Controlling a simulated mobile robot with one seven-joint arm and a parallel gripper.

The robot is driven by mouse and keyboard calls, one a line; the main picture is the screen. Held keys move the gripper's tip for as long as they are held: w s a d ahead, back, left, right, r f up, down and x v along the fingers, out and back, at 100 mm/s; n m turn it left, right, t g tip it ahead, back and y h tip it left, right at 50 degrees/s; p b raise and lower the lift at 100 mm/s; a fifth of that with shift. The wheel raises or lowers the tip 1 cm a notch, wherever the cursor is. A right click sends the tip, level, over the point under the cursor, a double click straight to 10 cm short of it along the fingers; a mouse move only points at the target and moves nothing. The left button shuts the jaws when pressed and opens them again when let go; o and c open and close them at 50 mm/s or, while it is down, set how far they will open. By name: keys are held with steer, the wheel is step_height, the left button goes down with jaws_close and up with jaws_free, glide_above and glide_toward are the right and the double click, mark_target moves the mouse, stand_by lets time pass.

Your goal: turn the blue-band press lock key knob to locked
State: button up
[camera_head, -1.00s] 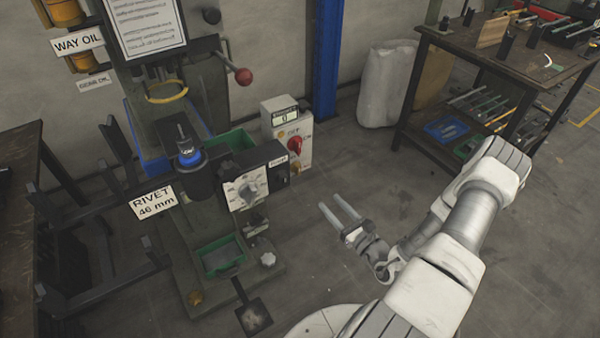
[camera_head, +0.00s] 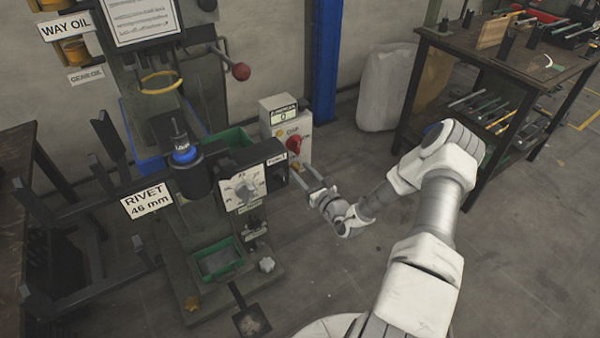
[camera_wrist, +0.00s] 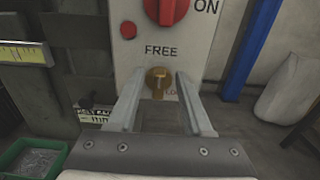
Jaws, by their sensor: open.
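The brass lock key knob (camera_wrist: 159,83) is low on the pale control box (camera_wrist: 140,47), below the word FREE, with a partly hidden "LO…" label at its lower right. Its key bar looks upright, toward FREE. My gripper (camera_wrist: 160,85) is open, its two fingers on either side of the knob in the wrist view; I cannot tell whether they touch it. In the head view my gripper (camera_head: 305,170) is at the lower front of the control box (camera_head: 279,115). The press there has a blue band (camera_head: 186,154).
A red rotary switch (camera_wrist: 166,8) marked ON and a red button (camera_wrist: 128,29) sit above the knob. The press's dial box (camera_head: 240,188) is just left of my gripper. A blue post (camera_head: 326,60) stands behind. Floor to the right of my gripper is clear.

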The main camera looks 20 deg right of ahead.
steer(key=shift+w+a, duration=0.1)
steer(key=shift+w, duration=0.5)
jaws_close()
